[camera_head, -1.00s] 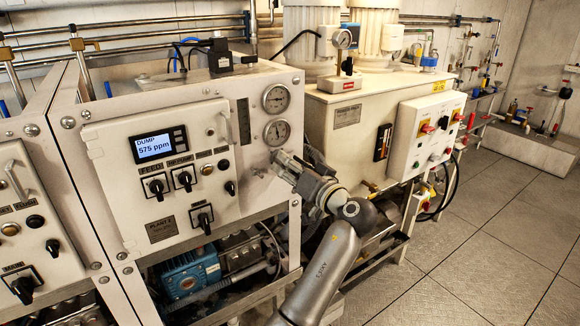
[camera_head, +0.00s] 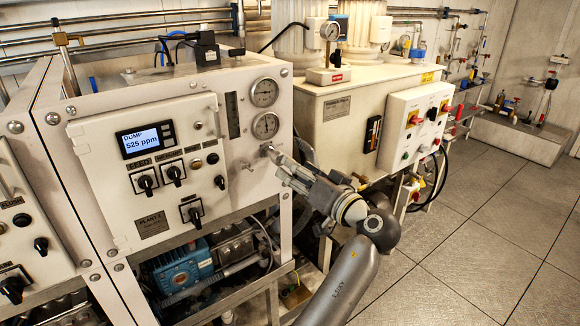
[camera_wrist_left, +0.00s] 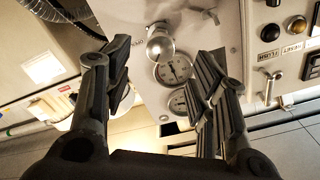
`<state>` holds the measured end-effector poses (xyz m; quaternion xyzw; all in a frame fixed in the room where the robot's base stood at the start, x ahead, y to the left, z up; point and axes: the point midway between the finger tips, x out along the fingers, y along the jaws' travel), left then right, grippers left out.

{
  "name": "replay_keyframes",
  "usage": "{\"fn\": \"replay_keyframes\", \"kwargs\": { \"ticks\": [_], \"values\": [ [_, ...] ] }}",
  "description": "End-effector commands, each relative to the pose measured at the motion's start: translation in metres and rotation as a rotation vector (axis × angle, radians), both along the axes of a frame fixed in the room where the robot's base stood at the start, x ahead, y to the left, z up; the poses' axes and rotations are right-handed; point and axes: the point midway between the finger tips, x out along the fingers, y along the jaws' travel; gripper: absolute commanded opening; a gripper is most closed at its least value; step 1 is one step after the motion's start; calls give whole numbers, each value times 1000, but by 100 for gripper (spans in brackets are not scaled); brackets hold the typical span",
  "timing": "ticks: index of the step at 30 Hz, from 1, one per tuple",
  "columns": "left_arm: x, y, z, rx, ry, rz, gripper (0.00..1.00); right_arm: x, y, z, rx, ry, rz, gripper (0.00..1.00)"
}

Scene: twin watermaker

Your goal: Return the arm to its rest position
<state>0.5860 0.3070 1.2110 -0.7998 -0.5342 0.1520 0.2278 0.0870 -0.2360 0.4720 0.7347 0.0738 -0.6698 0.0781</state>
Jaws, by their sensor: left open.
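My left gripper (camera_head: 282,172) is in front of the right edge of the white Plant 2 panel (camera_head: 95,160), below its two round gauges. It is open and empty. In the left wrist view its two dark fingers (camera_wrist_left: 163,58) are spread apart, with a round metal knob (camera_wrist_left: 160,45) showing between and beyond them. The knob (camera_head: 265,148) shows just past the fingertips in the head view and appears clear of them. My arm reaches up from the bottom of the head view. My right gripper is not in view.
The panel carries a lit display (camera_head: 147,140) reading DUMP 525 ppm, and several black switches. An upper gauge (camera_head: 264,92) and lower gauge (camera_head: 265,126) sit above my gripper. A white tank cabinet (camera_head: 335,130) stands to the right. Tiled floor (camera_head: 480,225) lies open at right.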

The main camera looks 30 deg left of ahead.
Motion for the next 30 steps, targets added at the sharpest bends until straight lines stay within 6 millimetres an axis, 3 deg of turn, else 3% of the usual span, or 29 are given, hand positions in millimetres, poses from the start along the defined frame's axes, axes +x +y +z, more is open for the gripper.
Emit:
{"fn": "replay_keyframes", "kwargs": {
  "ticks": [15, 19, 23, 27, 30],
  "values": [
    [-1, -2, 0, 0, 0, 1, 52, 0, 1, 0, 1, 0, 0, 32],
    [7, -4, -16, 2, 40, -30, 52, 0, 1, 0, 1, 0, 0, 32],
    [29, -12, -77, 0, 179, -139, 52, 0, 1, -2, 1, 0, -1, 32],
    [48, -29, -179, -32, 380, -308, 52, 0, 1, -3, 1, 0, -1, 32],
    [46, -41, -255, -77, 510, -421, 52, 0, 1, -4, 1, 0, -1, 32]
  ]
}}
